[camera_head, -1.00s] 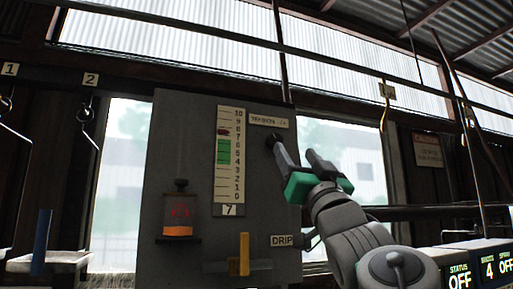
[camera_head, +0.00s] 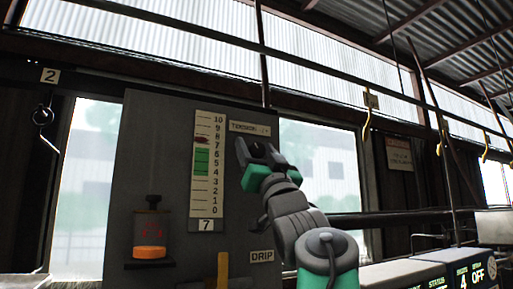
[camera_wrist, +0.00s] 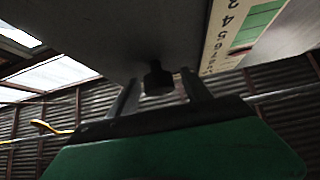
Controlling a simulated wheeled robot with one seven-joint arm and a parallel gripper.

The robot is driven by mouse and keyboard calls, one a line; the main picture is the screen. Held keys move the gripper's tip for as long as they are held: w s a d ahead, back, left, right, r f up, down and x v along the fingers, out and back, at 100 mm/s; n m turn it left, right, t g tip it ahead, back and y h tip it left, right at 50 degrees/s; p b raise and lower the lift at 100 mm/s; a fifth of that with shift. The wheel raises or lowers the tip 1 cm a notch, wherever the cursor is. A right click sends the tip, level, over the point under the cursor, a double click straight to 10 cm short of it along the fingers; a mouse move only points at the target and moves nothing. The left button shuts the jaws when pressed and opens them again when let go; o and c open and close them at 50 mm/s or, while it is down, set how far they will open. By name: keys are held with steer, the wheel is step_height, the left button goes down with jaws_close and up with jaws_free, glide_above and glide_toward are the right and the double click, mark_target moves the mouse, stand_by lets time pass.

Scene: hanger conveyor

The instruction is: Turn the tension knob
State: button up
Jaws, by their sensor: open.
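The dark tension knob (camera_wrist: 157,80) juts from the grey panel (camera_head: 150,110) in the wrist view. My gripper (camera_wrist: 158,90) is open, with one finger on each side of the knob; I cannot tell whether they touch it. In the head view my gripper (camera_head: 257,150) is at the panel's upper right, under the tension label (camera_head: 250,128), and hides the knob.
An oiler with orange fluid (camera_head: 149,235) and a yellow lever (camera_head: 223,270) are on the panel's lower part, near a DRIP label (camera_head: 262,256). A rail with yellow hooks (camera_head: 367,125) runs overhead. A status display (camera_head: 440,278) is at lower right.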

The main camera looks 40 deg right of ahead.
jaws_close()
stand_by(0.4)
steer(key=shift+n+t+y, duration=0.3)
steer(key=shift+n+y, duration=0.6)
steer(key=n+y, duration=0.2)
steer(key=n, duration=0.1)
steer(key=shift+d+t+y, duration=0.1)
steer(key=shift+t+y, duration=0.2)
steer(key=shift+y, duration=0.1)
steer(key=n+y+p, duration=0.1)
steer(key=n+y, duration=0.4)
steer(key=shift+r, duration=0.1)
steer(key=n+g+y+p, duration=0.1)
steer(key=n+y, duration=0.1)
steer(key=n, duration=0.1)
steer(key=n+y+p, duration=0.2)
steer(key=n, duration=0.1)
steer(key=shift+r+g+y, duration=0.1)
steer(key=shift+g+y, duration=0.3)
steer(key=shift+n+g+y+p, duration=0.6)
steer(key=shift+n+y+p, duration=0.4)
steer(key=shift+n, duration=0.3)
steer(key=shift+f, duration=0.2)
